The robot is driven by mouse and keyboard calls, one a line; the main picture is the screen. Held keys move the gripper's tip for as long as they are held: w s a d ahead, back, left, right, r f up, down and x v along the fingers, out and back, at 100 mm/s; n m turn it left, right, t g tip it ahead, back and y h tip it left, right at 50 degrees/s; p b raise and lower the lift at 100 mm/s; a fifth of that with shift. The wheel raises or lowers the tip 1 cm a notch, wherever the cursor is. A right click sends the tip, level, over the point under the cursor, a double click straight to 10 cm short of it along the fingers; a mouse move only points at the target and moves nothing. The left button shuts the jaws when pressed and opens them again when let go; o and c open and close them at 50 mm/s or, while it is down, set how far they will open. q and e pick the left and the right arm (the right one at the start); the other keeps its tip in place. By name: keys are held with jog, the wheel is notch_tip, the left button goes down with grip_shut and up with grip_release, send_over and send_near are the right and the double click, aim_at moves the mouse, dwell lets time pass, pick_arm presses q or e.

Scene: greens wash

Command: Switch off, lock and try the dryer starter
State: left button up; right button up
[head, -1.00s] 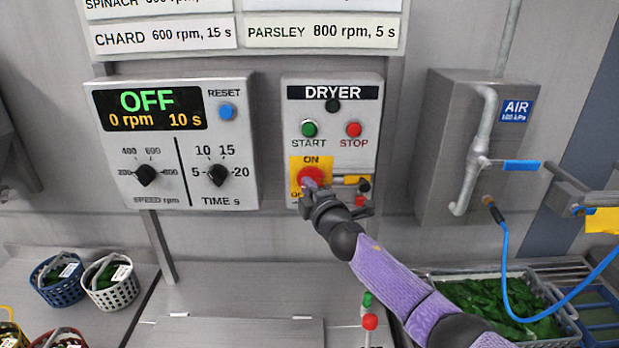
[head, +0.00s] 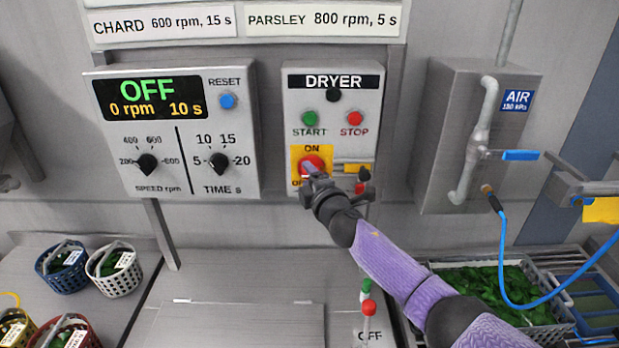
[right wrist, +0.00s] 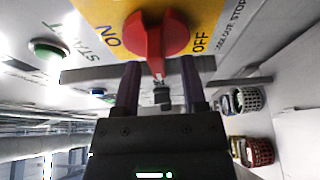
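The DRYER starter panel (head: 346,103) is on the wall, with a green START button (head: 310,118), a red STOP button (head: 355,118) and a red rotary switch (head: 311,163) on a yellow ON/OFF plate. My right gripper (head: 313,172) is at the switch, partly covering it and the OFF mark. In the right wrist view the two fingers stand apart, with the red knob (right wrist: 156,38) just ahead of the fingertips; contact is unclear. My left gripper is not shown.
A controller (head: 172,130) at left reads OFF, 0 rpm, 10 s. A grey AIR box (head: 440,130) with a blue-handled valve and blue hose is at right. Baskets of greens (head: 114,270) stand at lower left. A crate of greens (head: 535,270) is at lower right.

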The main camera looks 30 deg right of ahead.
jog(key=s+p, duration=0.1)
jog(key=s, duration=0.9)
jog(key=shift+a, duration=0.25)
